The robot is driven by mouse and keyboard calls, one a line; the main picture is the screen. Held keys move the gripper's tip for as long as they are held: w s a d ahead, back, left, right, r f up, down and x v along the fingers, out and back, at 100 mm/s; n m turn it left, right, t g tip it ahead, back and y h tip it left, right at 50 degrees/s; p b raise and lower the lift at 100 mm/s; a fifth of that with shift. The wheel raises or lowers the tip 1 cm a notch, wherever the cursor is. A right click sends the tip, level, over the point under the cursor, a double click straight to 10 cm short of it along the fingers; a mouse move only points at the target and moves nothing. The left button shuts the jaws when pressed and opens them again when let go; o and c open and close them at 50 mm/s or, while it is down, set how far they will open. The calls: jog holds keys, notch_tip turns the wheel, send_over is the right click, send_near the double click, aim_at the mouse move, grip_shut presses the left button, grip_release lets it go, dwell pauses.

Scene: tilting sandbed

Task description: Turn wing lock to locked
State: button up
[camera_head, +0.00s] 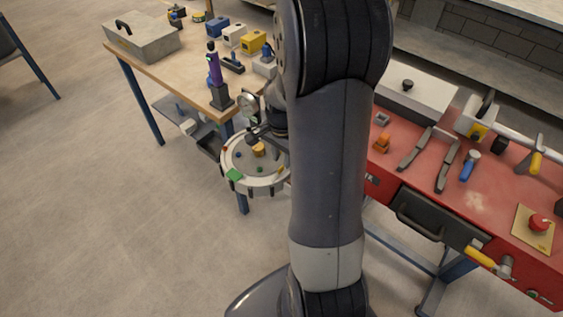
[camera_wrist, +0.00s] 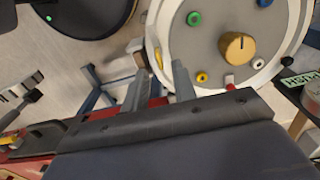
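The round sandbed, with a grey face and white rim, shows in the head view (camera_head: 228,165) and fills the upper right of the wrist view (camera_wrist: 164,45). A tan, knob-like piece stands near its middle (camera_wrist: 236,47), also in the head view (camera_head: 259,149). I cannot tell which part is the wing lock or how it is set. A small red and white piece (camera_wrist: 229,84) is at the near rim. My gripper (camera_wrist: 162,80) has its two fingers apart with nothing between them, beside the rim. In the head view my arm hides part of the sandbed.
Green (camera_wrist: 194,18), yellow (camera_wrist: 202,77) and white (camera_wrist: 260,58) rings lie on the sandbed face. A wooden bench (camera_head: 165,72) with tools stands behind left. A red workbench (camera_head: 487,196) with tools and a drawer stands right. Open floor lies left.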

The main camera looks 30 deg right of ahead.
aim_at(282, 166)
jog(key=shift+f, duration=1.55)
grip_shut()
